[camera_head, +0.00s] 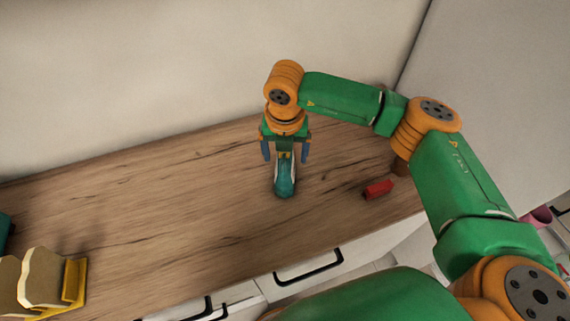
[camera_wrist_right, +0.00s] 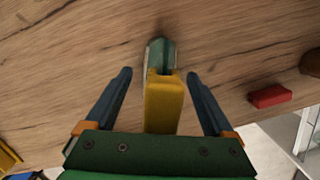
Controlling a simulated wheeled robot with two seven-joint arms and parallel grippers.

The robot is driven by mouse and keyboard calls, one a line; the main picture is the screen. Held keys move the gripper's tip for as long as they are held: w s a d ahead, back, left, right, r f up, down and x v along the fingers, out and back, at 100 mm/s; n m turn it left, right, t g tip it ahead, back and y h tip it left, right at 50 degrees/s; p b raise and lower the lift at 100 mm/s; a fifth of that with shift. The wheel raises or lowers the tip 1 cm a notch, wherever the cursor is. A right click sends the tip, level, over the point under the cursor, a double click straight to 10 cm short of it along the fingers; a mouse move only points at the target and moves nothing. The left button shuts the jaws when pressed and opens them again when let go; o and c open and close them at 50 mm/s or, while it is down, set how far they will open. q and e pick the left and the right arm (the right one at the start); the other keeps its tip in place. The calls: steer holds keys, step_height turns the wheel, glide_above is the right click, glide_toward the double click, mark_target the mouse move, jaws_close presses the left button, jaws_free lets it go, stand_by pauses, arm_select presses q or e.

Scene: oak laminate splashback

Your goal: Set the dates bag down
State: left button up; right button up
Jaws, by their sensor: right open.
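A teal and pale bag-like item (camera_head: 285,183), seemingly the dates bag, stands on the wooden counter. It also shows in the right wrist view (camera_wrist_right: 160,52). No label is readable. My right gripper (camera_head: 285,160) is open above it, with its blue fingers spread to either side and visible gaps between them and the item. In the wrist view a yellow block (camera_wrist_right: 163,103) sits between the fingers and hides part of the item; I cannot tell what it belongs to. My left gripper is not in view.
A small red block (camera_head: 377,189) lies on the counter (camera_head: 150,210) to the right, by a brown object (camera_head: 400,167). A yellow holder (camera_head: 74,283) with cream slab-like pieces stands at bottom left. The counter between is clear. Drawers with dark handles (camera_head: 308,266) lie below the front edge.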

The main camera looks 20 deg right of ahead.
steer(key=shift+a, duration=0.1)
jaws_close()
stand_by(0.3)
